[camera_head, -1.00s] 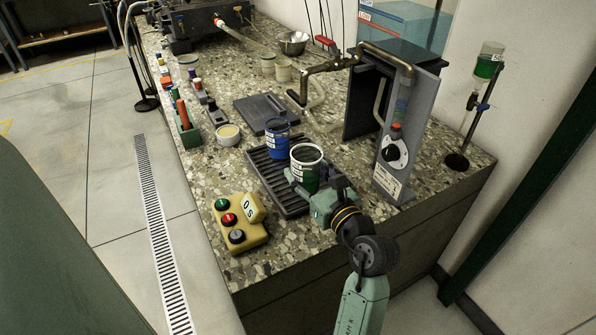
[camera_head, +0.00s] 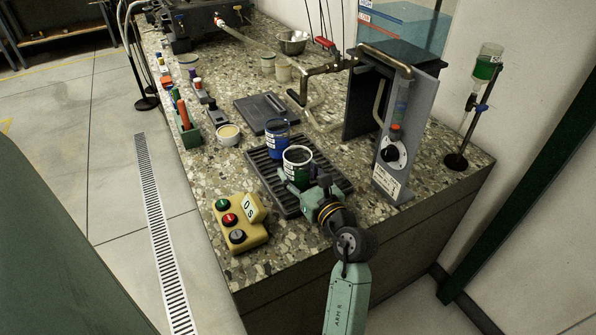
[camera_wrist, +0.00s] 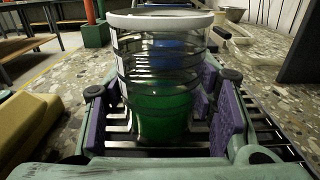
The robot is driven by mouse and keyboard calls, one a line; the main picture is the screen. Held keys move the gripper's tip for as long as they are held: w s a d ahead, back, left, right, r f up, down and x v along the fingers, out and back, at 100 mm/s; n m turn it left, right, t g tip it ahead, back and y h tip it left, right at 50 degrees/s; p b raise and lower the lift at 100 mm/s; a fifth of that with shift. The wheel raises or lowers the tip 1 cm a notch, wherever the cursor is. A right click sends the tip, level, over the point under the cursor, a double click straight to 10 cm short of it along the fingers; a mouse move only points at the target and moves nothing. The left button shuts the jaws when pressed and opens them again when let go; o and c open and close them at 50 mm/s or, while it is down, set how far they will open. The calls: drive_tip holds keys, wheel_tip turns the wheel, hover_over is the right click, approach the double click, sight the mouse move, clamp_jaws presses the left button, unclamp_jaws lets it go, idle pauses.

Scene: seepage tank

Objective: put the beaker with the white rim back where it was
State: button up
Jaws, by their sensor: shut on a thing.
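The beaker with the white rim (camera_head: 297,158) stands upright over the slotted black rack, with dark green liquid in it. In the wrist view the clear beaker (camera_wrist: 160,65) sits between the purple pads of my gripper (camera_wrist: 163,120), its lower part green. My gripper (camera_head: 299,186) is shut on it from the front right. Its base appears at or just above the slats; exact contact is hard to tell. A blue beaker (camera_head: 278,138) stands just behind it on the rack (camera_head: 262,172).
A yellow button box (camera_head: 238,222) lies left of the rack. A grey panel with a knob (camera_head: 392,155) stands to the right. Stone counter (camera_head: 300,235) is bare in front.

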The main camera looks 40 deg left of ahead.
drive_tip(key=o, duration=1.3)
drive_tip(key=shift+c, duration=0.2)
